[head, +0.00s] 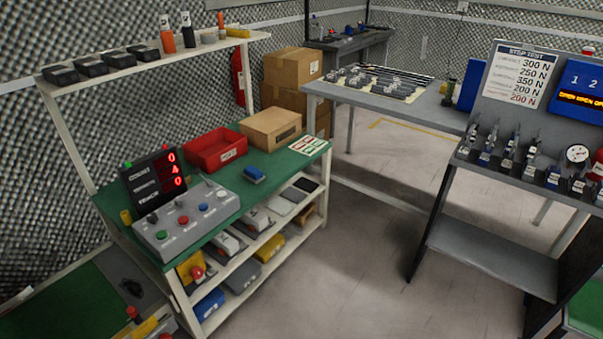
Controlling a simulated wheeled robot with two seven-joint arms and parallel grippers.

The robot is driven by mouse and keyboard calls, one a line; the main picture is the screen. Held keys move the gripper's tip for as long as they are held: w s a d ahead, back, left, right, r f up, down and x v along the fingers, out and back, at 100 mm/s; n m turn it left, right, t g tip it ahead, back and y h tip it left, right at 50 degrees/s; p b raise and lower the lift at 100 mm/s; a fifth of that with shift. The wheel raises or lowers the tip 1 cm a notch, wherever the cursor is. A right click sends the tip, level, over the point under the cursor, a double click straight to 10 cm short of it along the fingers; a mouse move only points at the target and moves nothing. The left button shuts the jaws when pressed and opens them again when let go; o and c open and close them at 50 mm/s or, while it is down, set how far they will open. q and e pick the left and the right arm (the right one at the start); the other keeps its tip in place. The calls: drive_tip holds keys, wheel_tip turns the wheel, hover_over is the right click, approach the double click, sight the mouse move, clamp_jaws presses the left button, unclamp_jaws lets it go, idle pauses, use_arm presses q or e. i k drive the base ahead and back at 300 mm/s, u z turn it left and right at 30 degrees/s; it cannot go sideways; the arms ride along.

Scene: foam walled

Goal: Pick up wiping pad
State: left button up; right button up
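A small blue block-like item, which looks like the wiping pad (254,174), lies on the green top of the workbench (228,192). It sits in front of a cardboard box and to the right of the grey control box, apart from both. No gripper touches it. Neither of my grippers shows in the head view.
A red bin (215,149), a cardboard box (271,129), a grey control box (186,218) and a red-digit display (155,182) stand on the bench. A shelf (140,68) rises behind. Grey floor (355,240) is open right of the bench, before a test stand (490,260).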

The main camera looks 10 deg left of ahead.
sight(254, 175)
drive_tip(key=z, duration=0.15)
drive_tip(key=i, duration=3.6)
drive_tip(key=u, duration=1.8)
